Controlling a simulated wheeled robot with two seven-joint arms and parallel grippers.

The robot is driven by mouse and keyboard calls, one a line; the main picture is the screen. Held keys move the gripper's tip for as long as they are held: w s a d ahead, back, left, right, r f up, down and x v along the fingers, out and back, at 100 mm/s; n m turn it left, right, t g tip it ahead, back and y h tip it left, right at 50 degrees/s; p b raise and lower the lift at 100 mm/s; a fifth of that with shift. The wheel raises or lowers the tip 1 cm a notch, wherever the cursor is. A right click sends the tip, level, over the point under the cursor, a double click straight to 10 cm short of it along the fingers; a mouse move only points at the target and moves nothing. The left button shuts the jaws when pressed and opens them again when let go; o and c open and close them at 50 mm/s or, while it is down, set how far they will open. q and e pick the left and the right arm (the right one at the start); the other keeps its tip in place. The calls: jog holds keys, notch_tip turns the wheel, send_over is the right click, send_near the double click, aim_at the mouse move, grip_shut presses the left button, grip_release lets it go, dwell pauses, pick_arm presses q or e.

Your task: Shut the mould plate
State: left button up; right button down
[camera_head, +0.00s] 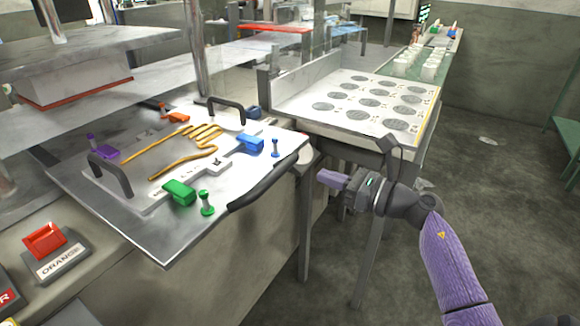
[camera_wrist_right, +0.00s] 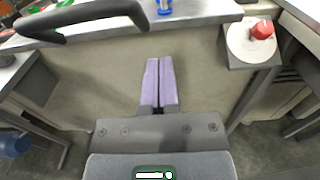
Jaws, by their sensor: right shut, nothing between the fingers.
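The mould plate (camera_head: 150,232) is a shiny metal sheet that juts out past the bench edge, in front of the press (camera_head: 75,70). On it lies a white form with a gold hand outline (camera_head: 185,150), two black handles and green, blue, orange and purple clamps. A long black handle (camera_head: 268,183) runs along its right edge; this handle (camera_wrist_right: 80,14) also shows at the top left of the right wrist view. My right gripper (camera_head: 332,179) is shut and empty, to the right of this handle and apart from it; its purple fingers (camera_wrist_right: 159,82) touch each other.
A table with grey discs on a white top (camera_head: 370,98) stands behind my right gripper. A red knob (camera_wrist_right: 262,29) on a white disc is in the right wrist view. A red switch labelled orange (camera_head: 45,240) is at lower left. The floor at right is clear.

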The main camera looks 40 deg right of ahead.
pick_arm(q)
jog(key=shift+w+d+f+b, duration=0.15)
jog(key=shift+w+f+b, duration=0.15)
jog(key=shift+f, duration=0.1)
jog(key=shift+w+d+f+b, duration=0.1)
jog(key=shift+w+f+b, duration=0.05)
jog(key=shift+f+b, duration=0.2)
pick_arm(e)
jog(key=x, duration=0.7)
jog(key=shift+w+a, duration=0.15)
jog(key=shift+w, duration=0.15)
pick_arm(q)
jog(key=shift+s, duration=0.15)
pick_arm(e)
jog(key=shift+w, duration=0.1)
